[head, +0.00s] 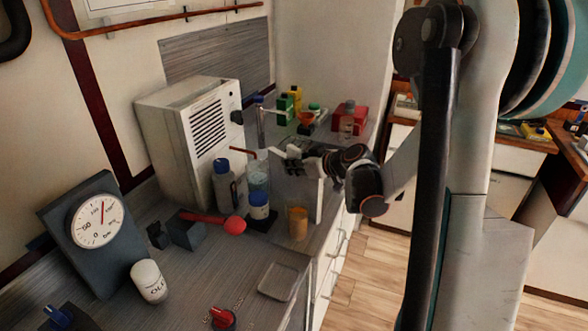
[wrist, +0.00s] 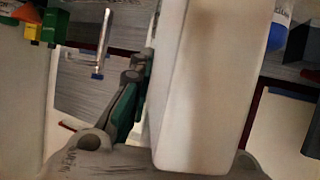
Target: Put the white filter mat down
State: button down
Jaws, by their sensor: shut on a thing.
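The white filter mat (wrist: 205,85) is a thick, pale slab that fills the middle of the wrist view. In the head view the mat (head: 294,194) is upright below my gripper (head: 298,158), with its large greyish face toward the camera and a pale edge at right. My gripper is shut on the mat near its top. In the wrist view one dark finger with a green pad (wrist: 128,105) shows left of the mat; the mat hides the other. I cannot tell whether the mat's lower edge touches the counter.
An orange cup (head: 298,224) and a blue-and-white jar (head: 259,205) stand close by the mat. A white vented box (head: 190,140) stands behind left. A shallow grey tray (head: 278,282) lies in front. Red, green and yellow items stand at the back. The grey counter (head: 225,272) has bare room in front.

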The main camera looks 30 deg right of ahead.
jog(key=shift+f, duration=0.25)
jog(key=c, duration=1.9)
grip_release()
jog(key=shift+f, duration=0.1)
jog(key=o, duration=0.4)
